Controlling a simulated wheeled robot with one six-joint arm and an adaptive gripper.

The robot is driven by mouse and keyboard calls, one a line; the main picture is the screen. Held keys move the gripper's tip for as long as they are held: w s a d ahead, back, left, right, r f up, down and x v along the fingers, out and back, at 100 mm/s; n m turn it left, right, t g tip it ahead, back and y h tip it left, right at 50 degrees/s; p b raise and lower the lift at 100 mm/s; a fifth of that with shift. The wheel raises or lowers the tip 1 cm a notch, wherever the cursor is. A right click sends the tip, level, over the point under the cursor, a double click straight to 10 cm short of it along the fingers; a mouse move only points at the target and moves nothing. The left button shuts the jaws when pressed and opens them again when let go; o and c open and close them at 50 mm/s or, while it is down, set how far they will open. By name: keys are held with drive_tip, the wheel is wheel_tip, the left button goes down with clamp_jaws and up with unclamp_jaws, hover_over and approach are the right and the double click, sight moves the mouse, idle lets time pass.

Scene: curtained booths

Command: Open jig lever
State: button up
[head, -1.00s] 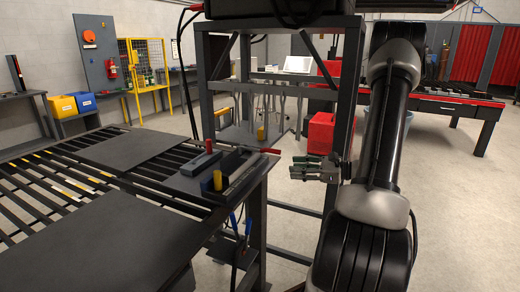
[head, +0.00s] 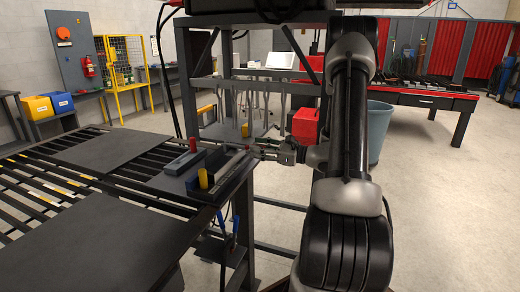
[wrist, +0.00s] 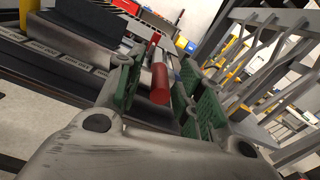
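The jig (head: 232,172) is a dark fixture on the right corner of the slatted table, with a yellow post (head: 203,178) and a grey bar beside it. Its lever has a red cylindrical handle (wrist: 159,88), seen in the wrist view pointing toward my gripper. In the head view the handle is mostly hidden by my fingers. My gripper (head: 270,150) is at the right end of the jig, reaching in from the right. Its green-padded fingers stand apart on either side of the red handle in the wrist view, with gaps showing. Whether a pad touches it I cannot tell.
The slatted table (head: 130,225) fills the left. A dark metal frame rack (head: 250,85) stands behind the jig, with a red box (head: 305,125) behind my gripper. A grey-blue bin (head: 378,130) stands at the right. The floor at right is clear.

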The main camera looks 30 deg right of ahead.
clamp_jaws()
drive_tip(key=shift+r, duration=0.1)
drive_tip(key=shift+w+r+g+h, duration=0.1)
drive_tip(key=shift+r+g+h, duration=0.2)
drive_tip(key=shift+r+g, duration=0.35)
drive_tip(key=w+r+g+h, duration=0.1)
drive_tip(key=r, duration=0.1)
drive_tip(key=a+r+g+h, duration=0.1)
drive_tip(key=r+g, duration=0.1)
drive_tip(key=w+a+r+g+h, duration=0.1)
drive_tip(key=r, duration=0.2)
drive_tip(key=shift+w+a+h, duration=0.15)
drive_tip(key=shift+w+h, duration=0.15)
drive_tip(key=shift+h, duration=0.1)
drive_tip(key=w+a+r+g+h, duration=0.4)
drive_tip(key=w+g+h, duration=0.1)
drive_tip(key=w+g, duration=0.1)
drive_tip(key=shift+w+a+r+g, duration=0.15)
drive_tip(key=shift+a+r+g, duration=0.05)
drive_tip(key=shift+a+g, duration=0.2)
